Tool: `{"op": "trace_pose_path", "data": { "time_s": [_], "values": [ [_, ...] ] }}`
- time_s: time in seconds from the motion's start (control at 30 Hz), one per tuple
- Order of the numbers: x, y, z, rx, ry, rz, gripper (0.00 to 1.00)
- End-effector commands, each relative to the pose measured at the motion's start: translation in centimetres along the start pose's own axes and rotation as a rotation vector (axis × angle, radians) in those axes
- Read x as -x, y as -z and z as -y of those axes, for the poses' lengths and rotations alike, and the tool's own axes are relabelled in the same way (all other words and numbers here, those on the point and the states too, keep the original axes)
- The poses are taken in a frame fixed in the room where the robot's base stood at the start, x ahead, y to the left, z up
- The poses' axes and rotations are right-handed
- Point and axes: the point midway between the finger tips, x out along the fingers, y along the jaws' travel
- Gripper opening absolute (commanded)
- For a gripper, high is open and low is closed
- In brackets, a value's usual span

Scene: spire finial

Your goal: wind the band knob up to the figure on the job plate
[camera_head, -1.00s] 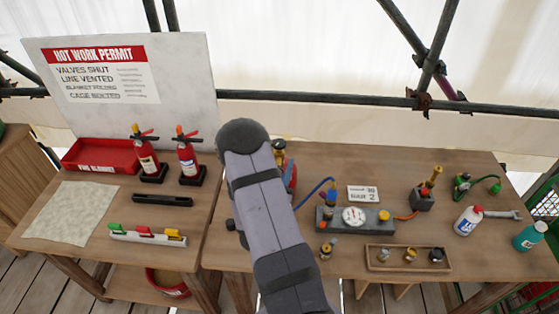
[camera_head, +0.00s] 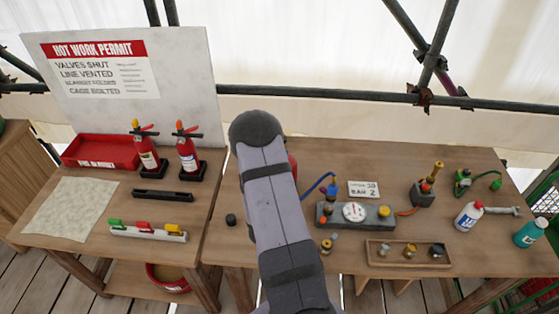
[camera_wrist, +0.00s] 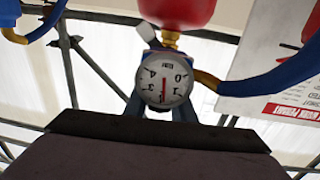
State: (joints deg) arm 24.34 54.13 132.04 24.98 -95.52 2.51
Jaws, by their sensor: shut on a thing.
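In the wrist view a round white gauge (camera_wrist: 163,82) shows upside down, numbered from 0 to 4. Its red needle points toward the bottom of the picture, around the 2 mark; the exact reading is too small to tell. A red rounded body (camera_wrist: 178,12) sits above it, with blue and yellow-brown fittings beside it. My gripper (camera_wrist: 160,125) is shut; its hold on the band knob is hidden below the gauge by its own dark body. In the head view my arm covers the gripper and most of the red body (camera_head: 292,165). The job plate (camera_head: 362,189) appears to read 2 BAR.
Right of my arm stands a grey block with another gauge (camera_head: 354,212). A wooden tray (camera_head: 408,254) of small fittings lies in front. Bottles (camera_head: 468,215) stand at the right. Two red extinguishers (camera_head: 188,150) stand left. A small black cylinder (camera_head: 231,219) is beside my arm.

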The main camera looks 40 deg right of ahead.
Motion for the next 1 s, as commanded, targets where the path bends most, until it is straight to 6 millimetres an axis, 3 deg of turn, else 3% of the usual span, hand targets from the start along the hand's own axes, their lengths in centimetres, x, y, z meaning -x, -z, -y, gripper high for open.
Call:
{"op": "trace_pose_path", "data": {
  "time_s": [0.43,0.47,0.5,0.53,1.0],
  "values": [
    [0.01,0.17,0.16,-0.002,0.038,-0.004,0.01],
    [0.01,0.16,0.16,-0.002,0.038,-0.004,0.3],
    [0.01,0.16,0.16,-0.002,0.038,-0.004,0.4],
    [0.02,0.15,0.16,-0.002,0.038,-0.004,0.42],
    [0.95,-0.14,0.18,-0.001,0.039,-0.001,0.42]
  ]
}}
